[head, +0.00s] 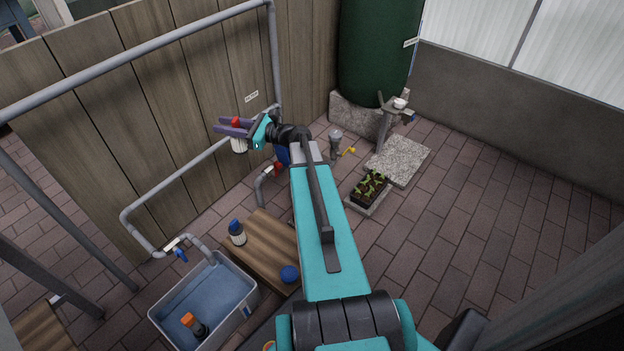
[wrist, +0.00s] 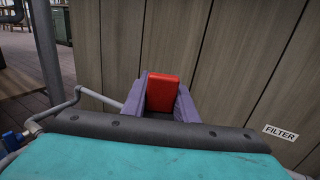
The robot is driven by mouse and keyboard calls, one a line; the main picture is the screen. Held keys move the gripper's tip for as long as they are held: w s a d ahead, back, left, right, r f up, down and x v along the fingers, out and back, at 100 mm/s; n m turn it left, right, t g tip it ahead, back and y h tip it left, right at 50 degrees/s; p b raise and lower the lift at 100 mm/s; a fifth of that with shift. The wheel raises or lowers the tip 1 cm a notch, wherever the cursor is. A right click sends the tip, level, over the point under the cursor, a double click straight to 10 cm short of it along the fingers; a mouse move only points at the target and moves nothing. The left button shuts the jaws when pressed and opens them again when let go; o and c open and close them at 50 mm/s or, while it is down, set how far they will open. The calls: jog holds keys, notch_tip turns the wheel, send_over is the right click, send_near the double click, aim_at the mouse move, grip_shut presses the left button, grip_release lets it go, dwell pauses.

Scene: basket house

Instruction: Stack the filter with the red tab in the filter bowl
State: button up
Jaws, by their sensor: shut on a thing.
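My gripper (head: 229,127) is shut on the filter with the red tab (head: 237,121), up by the wooden fence. The filter's pale body hangs just below the purple fingers in the head view. In the wrist view the red tab (wrist: 162,92) stands between both fingers, and the rest of the filter is hidden. A small FILTER label (head: 251,96) is on the fence, right of and above the gripper. A blue part (head: 283,155) shows behind my arm, partly hidden; I cannot tell whether it is the filter bowl.
A bottle with a blue top (head: 237,232) and a blue ball (head: 289,273) are on the wooden bench (head: 262,243). An orange-topped bottle (head: 194,325) is in the tub (head: 243,312). Grey pipes (head: 160,203) run along the fence. Open paving (head: 470,215) lies right.

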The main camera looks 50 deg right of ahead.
jog(key=s+d+f+m+h, duration=0.1)
jog(key=d+f, duration=0.3)
jog(key=d, duration=0.5)
jog(key=s+d+f+m+t+h+p, duration=0.1)
jog(key=s+d+f+m+h, duration=0.1)
jog(key=d, duration=0.7)
jog(key=s+d+f+m+t+h+p, duration=0.1)
jog(key=s+d+f+h, duration=0.3)
jog(key=d, duration=0.5)
notch_tip(320, 180, down, 2)
jog(key=shift+s+d+f+m, duration=0.2)
jog(key=shift+s+f+m, duration=0.05)
jog(key=shift+s+m, duration=0.15)
notch_tip(320, 180, down, 13)
jog(key=b, duration=0.4)
jog(key=shift+f+b, duration=0.95)
jog(key=shift+f, duration=1.55)
jog(key=shift+f, duration=0.35)
